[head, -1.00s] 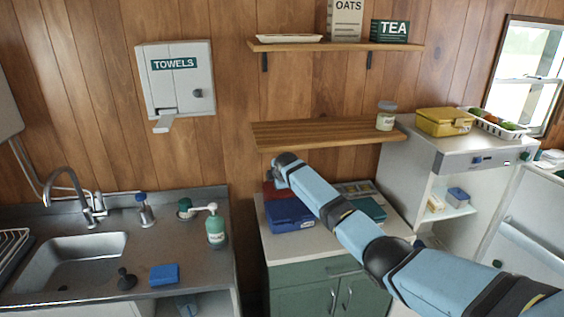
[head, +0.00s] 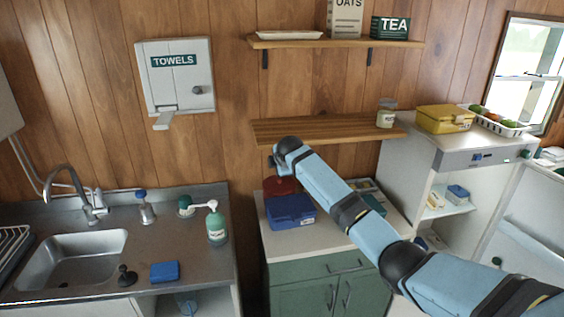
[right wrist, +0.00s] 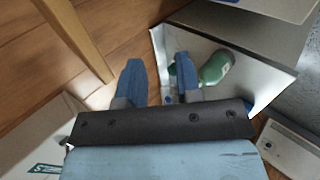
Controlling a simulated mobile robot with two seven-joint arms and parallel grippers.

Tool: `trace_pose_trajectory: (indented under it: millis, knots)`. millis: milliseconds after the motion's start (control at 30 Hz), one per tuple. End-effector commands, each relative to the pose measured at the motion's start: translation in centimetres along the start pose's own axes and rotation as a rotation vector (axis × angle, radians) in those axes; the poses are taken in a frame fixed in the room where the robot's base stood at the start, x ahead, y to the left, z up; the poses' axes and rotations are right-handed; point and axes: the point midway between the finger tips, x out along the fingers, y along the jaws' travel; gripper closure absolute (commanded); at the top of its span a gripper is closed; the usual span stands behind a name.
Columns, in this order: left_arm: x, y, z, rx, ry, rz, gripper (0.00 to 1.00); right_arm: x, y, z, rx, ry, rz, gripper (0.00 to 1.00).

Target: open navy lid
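A navy box (head: 290,212) with a small pale label on its front stands on the pale counter of the green cabinet. Its navy lid (head: 289,203) looks shut. My right arm comes in from the right and passes above the counter, with its wrist raised above and behind the box. The right gripper is mostly hidden behind the wrist in the head view. In the right wrist view my right gripper (right wrist: 157,65) has its two blue fingers apart with nothing between them. The navy box cannot be made out in that view. My left gripper is not in view.
A red round pot (head: 280,186) stands behind the navy box. A teal box (head: 375,204) is partly hidden behind my arm. A wooden shelf (head: 330,128) hangs close above my wrist. Left are the sink (head: 72,258) and a green pump bottle (head: 216,228).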

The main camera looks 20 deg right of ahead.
Motion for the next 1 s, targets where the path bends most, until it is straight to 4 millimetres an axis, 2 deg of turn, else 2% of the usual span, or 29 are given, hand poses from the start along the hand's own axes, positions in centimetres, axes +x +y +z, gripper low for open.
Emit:
trace_pose_trajectory:
  millis: [433,1000]
  knots:
    - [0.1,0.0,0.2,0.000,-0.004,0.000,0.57,-2.8,0.6,0.1,0.000,-0.001,-0.001,0.68]
    - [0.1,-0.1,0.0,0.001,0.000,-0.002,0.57,-3.1,0.7,0.0,0.000,-0.001,-0.001,0.68]
